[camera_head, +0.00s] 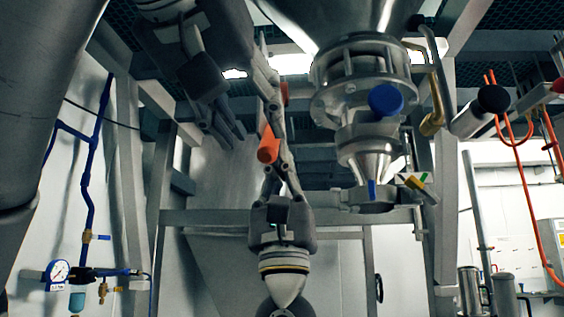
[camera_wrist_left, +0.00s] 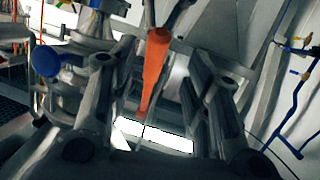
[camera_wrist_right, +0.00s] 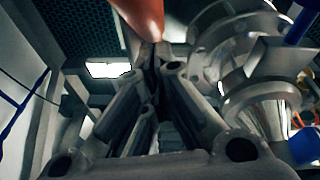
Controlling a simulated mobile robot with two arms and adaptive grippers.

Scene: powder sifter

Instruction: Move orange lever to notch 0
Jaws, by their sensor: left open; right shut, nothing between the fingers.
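The orange lever (camera_head: 268,148) hangs left of the metal valve body, between my two grippers in the head view. In the left wrist view the lever (camera_wrist_left: 155,70) lies between the spread fingers of my left gripper (camera_head: 255,122), with gaps on both sides. That gripper is open and reaches down from above. My right gripper (camera_head: 284,155) comes up from below, shut and empty, its tips beside the lever. In the right wrist view the lever (camera_wrist_right: 138,14) is just above its tips; I cannot tell whether they touch. No notch marks are readable.
The metal valve body (camera_head: 362,115) with a blue knob (camera_head: 386,100) stands close on the right. A pipe with a black end (camera_head: 493,98) and orange hoses (camera_head: 515,140) are farther right. A gauge (camera_head: 58,271) and blue piping (camera_head: 88,200) are on the left wall.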

